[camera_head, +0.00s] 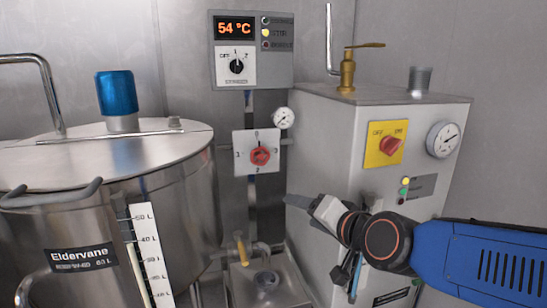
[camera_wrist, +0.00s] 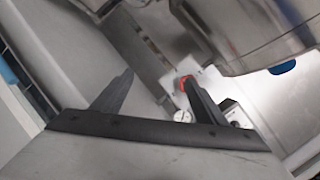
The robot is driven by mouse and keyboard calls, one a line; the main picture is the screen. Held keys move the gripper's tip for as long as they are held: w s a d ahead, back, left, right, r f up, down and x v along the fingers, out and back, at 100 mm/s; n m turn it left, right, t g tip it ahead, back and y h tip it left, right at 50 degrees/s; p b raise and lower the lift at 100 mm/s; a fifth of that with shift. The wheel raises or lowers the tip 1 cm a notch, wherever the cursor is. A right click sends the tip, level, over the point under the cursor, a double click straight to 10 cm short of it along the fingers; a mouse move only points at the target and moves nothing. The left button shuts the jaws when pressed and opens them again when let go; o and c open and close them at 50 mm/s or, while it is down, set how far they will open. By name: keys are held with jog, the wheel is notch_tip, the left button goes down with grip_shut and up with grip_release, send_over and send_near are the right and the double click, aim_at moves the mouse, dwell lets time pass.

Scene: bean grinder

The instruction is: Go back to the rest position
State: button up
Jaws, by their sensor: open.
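My gripper (camera_head: 300,204) reaches in from the right on my blue arm, in front of the grey cabinet in the head view. In the wrist view its two dark fingers (camera_wrist: 158,78) are spread apart with nothing between them. A red rotary knob (camera_head: 260,156) on a white numbered plate (camera_head: 242,140) is left of and above my gripper in the head view. In the wrist view the red knob (camera_wrist: 184,82) shows beside the right fingertip, partly hidden by it. The fingers appear apart from the knob, but the exact distance is unclear.
A steel tank (camera_head: 180,185) with a blue cap (camera_head: 117,92) stands left. The grey cabinet (camera_head: 325,150) carries a red switch (camera_head: 391,146), a gauge (camera_head: 442,139) and a brass valve (camera_head: 347,72). A display (camera_head: 235,28) reads 54 °C. A basin (camera_head: 265,285) with a tap sits below.

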jog(key=s+d+f+n+g+h, duration=0.2)
jog(key=s+d+f, duration=0.4)
jog(key=s+d, duration=0.3)
jog(key=s+d+f+n+g+h, duration=0.2)
jog(key=s+d+f+g+h, duration=0.2)
jog(key=s+d+f, duration=0.3)
jog(key=s+d+g, duration=0.1)
jog(key=s+d, duration=0.1)
jog(key=d, duration=0.3)
jog(key=shift+n+g, duration=0.3)
jog(key=shift+g, duration=0.1)
jog(key=shift+d, duration=0.1)
jog(key=shift+c, duration=0.2)
